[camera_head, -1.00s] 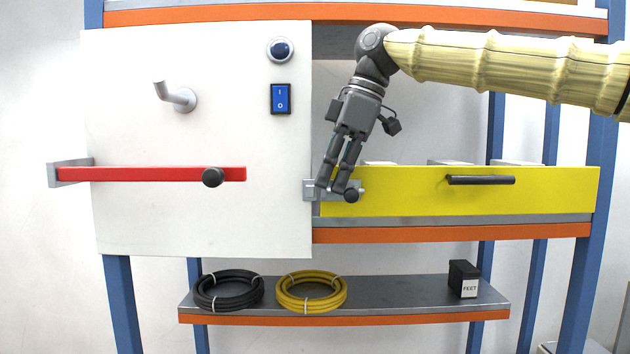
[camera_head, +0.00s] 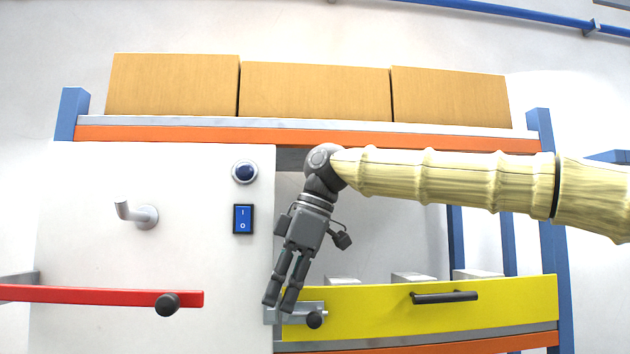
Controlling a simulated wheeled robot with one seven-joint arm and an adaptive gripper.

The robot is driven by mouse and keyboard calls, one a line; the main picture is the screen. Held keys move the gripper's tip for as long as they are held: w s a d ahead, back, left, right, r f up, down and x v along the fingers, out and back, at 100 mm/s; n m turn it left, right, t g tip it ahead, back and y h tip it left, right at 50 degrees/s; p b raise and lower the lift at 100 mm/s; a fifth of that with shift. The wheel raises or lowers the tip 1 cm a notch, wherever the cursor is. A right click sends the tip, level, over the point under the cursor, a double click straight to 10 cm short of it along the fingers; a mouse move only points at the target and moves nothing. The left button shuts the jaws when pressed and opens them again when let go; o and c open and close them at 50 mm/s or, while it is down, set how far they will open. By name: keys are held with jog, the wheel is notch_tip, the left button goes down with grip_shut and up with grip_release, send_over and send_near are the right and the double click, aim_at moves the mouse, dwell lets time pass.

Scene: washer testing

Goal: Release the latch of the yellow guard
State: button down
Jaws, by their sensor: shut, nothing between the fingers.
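The yellow guard (camera_head: 365,315) is a long flat panel with a black bar handle (camera_head: 445,297), at the lower right. Its latch (camera_head: 304,307) is a grey metal piece at the guard's left end, beside the white panel, with a round black knob (camera_head: 315,320). My gripper (camera_head: 280,305) points down in front of the latch, just left of the knob. It is shut with nothing held. The fingers hide part of the latch; I cannot tell whether they touch it. A small gap shows between fingers and knob.
Boxes (camera_head: 315,92) stand on the shelf above my arm.

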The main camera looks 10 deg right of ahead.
jog(key=a+r, duration=0.1)
notch_tip(320, 180, up, 18)
jog(key=b, duration=0.4)
send_over(318, 314)
jog(key=shift+w, duration=0.1)
dwell(0.5)
